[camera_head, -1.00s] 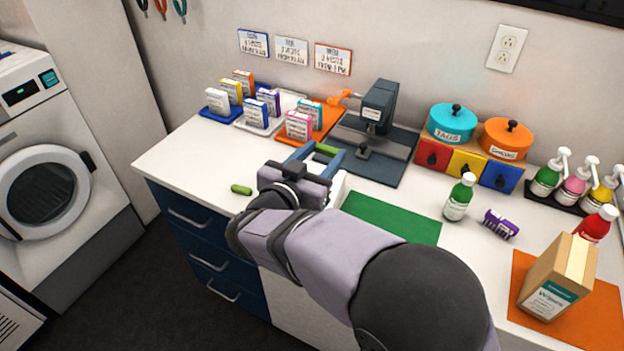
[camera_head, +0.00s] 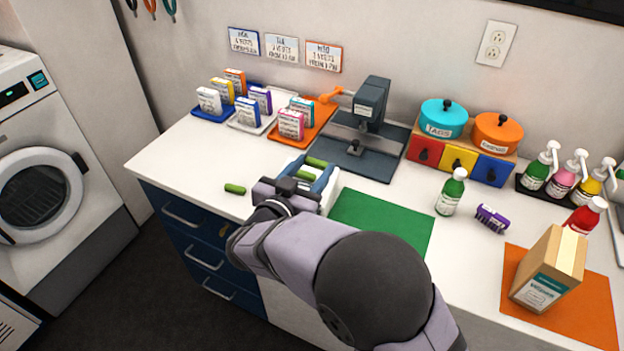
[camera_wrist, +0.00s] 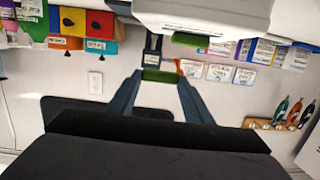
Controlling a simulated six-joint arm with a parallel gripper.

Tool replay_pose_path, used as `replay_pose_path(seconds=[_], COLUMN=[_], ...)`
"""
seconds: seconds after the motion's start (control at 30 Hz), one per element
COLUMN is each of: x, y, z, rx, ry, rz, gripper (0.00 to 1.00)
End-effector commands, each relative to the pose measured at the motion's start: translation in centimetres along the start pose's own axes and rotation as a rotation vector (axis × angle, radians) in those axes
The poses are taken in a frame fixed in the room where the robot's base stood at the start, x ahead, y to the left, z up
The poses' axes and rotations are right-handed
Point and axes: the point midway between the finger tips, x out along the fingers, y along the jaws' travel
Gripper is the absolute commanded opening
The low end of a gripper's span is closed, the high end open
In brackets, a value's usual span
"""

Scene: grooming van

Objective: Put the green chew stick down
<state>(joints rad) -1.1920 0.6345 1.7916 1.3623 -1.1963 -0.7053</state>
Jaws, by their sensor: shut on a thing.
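My gripper (camera_head: 315,163) is shut on a green chew stick (camera_head: 317,162), which lies across between its blue fingertips. In the wrist view the held stick (camera_wrist: 158,76) shows between the two fingers. Another green stick (camera_head: 305,176) shows between the fingers, over a white container (camera_head: 329,197) under the gripper. A further green stick (camera_head: 235,189) lies alone on the white counter (camera_head: 165,160), left of the gripper. The wrist view, which is upside down, shows a green stick (camera_wrist: 190,40) at the edge of a white object. The gripper hides part of the container.
A green mat (camera_head: 380,222) lies right of the container. A dark press (camera_head: 370,105) on a dark mat stands behind. Trays with small boxes (camera_head: 290,124) are at the back left.

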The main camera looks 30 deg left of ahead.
Motion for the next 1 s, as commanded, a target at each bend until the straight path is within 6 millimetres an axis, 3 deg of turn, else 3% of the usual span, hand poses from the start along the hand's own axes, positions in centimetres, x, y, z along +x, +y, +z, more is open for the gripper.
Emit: replay_pose_path(seconds=[0.4,0.97,1.0], x=[0.5,0.7,0.7], y=[0.0,0.0,0.0], z=[3.6,4.4,4.5], rx=[-0.002,0.0,0.0], ry=[-0.001,0.0,0.0], rz=[0.0,-0.001,-0.001], gripper=[0.25,0.25,0.48])
